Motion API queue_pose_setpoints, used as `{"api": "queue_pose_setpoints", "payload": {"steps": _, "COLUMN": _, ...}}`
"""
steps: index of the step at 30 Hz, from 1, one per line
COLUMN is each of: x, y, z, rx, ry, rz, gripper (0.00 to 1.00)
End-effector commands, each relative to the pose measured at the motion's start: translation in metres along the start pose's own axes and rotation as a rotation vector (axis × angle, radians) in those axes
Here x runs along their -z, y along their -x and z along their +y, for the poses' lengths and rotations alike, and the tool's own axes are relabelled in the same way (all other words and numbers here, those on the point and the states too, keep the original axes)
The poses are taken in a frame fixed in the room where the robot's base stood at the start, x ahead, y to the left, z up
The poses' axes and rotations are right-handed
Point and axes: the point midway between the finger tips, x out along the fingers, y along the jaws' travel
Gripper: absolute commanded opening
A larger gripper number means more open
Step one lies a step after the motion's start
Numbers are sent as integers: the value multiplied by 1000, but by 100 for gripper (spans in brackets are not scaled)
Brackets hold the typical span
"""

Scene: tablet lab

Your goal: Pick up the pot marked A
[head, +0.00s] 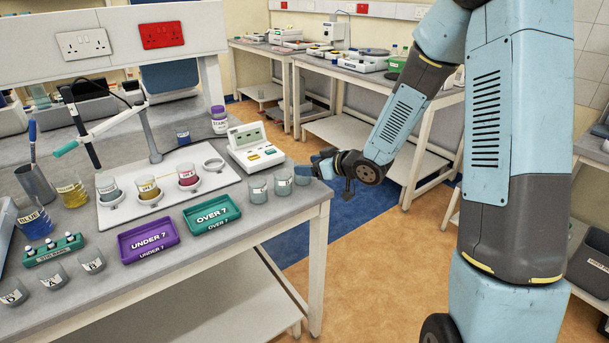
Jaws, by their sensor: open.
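Several small clear pots stand on the bench. Three grey pots are at the front left: a left one (13,292), a middle one (52,277) and a right one (92,262), with small letter labels. More pots stand by the right corner: one (258,188), a second (283,182) and a third (302,175). I cannot read an A for certain on any pot. My gripper (318,166) is open near the bench's right edge, close to the right-corner pots. Its fingertips are small and partly hidden in this view, and I see nothing held.
A white board (160,220) holds three filled pots under a clamp stand. A purple tray (148,240) reads UNDER 7 and a green tray (211,212) reads OVER 7. A white meter (255,146) stands behind the right-corner pots. Open floor (400,240) lies right of the bench.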

Motion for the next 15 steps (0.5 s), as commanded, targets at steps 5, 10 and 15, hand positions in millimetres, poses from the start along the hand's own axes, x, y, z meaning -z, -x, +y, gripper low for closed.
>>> {"api": "queue_pose_setpoints", "payload": {"steps": 5, "x": 0, "y": -14, "z": -3, "rx": 2, "ry": -1, "rz": -1, "gripper": 68}}
{"api": "queue_pose_setpoints", "payload": {"steps": 10, "x": 0, "y": -38, "z": -4, "rx": 2, "ry": -1, "rz": -1, "gripper": 68}}
{"api": "queue_pose_setpoints", "payload": {"steps": 15, "x": 0, "y": -51, "z": -3, "rx": 0, "ry": -1, "rz": -1, "gripper": 68}}
